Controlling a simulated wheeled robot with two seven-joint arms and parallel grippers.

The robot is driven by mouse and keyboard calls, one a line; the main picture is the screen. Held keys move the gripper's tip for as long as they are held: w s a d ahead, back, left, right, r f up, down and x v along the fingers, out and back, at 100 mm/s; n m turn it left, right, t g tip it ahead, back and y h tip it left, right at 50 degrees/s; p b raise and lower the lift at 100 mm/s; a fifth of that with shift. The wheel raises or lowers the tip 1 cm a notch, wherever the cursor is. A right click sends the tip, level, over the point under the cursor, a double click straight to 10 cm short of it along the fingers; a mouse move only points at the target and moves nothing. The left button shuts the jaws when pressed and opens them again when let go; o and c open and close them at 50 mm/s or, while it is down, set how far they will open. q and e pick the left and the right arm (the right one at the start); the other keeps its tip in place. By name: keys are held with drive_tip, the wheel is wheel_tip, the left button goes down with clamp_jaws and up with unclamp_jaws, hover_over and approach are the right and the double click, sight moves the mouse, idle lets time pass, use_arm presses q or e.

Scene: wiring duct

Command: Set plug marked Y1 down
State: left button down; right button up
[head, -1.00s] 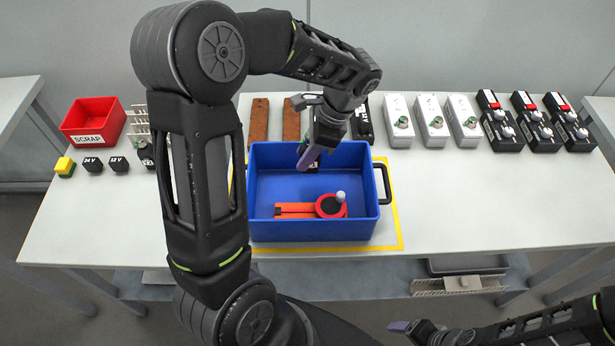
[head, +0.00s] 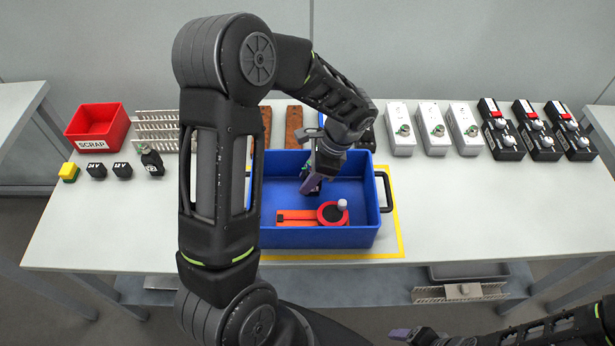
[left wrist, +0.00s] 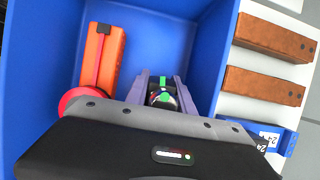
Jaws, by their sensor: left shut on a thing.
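My left gripper (head: 311,186) is inside the blue crate (head: 285,237), near its back half. In the left wrist view its fingers (left wrist: 162,88) are shut on a dark plug with green parts (left wrist: 163,98). The plug's marking cannot be read, and in the head view the gripper mostly hides it. I cannot tell whether the plug touches the crate floor. My right gripper (head: 412,335) is at the bottom edge of the head view, away from the table top, its jaw opening unclear.
An orange tool with a red round part (head: 333,213) lies in the crate's front half. Brown blocks (head: 293,127) stand behind the crate. White boxes (head: 432,128) and black boxes (head: 535,132) stand right. A red scrap bin (head: 98,125) and small black plugs (head: 96,170) are left.

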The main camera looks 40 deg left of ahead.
use_arm(q)
drive_tip(key=shift+f, duration=0.1)
drive_tip(key=c, duration=1.1)
unclamp_jaws()
drive_tip(key=shift+r, duration=0.25)
drive_tip(key=b+v, duration=0.1)
drive_tip(key=v, duration=1.1)
drive_tip(key=shift+f, duration=0.1)
drive_tip(key=shift+s, duration=0.1)
